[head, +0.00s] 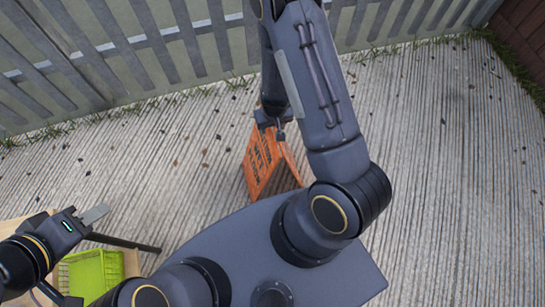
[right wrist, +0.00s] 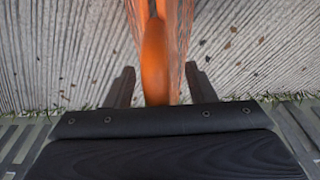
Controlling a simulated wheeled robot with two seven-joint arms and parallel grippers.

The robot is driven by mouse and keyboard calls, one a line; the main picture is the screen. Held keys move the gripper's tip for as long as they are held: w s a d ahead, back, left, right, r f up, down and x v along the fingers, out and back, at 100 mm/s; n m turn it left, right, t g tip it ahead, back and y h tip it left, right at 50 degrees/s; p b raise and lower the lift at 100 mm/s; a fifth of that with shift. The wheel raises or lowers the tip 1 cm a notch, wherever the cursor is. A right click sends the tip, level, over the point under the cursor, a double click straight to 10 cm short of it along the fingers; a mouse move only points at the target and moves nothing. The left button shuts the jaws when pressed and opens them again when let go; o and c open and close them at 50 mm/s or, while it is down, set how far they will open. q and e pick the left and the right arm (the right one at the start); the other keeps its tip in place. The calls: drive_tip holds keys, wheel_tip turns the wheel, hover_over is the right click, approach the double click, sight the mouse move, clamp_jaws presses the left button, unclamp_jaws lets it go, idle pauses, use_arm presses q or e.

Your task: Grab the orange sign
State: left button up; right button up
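The orange sign (head: 262,160) is an A-frame board with dark lettering, standing upright on the ground in the middle of the head view. In the right wrist view its top (right wrist: 155,55) lies between my two fingers. My right gripper (right wrist: 161,86) is open, with a finger on each side of the sign's top and visible gaps to both. In the head view my right gripper (head: 270,126) is right at the sign's top, partly hidden by my arm. My left gripper (head: 93,214) is at the lower left, far from the sign; its finger opening cannot be made out.
A green crate (head: 92,272) and a wooden table (head: 130,263) are at the lower left, near my left arm. A grey slatted fence (head: 140,50) runs along the back. The grooved concrete ground (head: 450,150) is clear on the right, apart from scattered leaves.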

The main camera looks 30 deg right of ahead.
clamp_jaws()
idle(1.3)
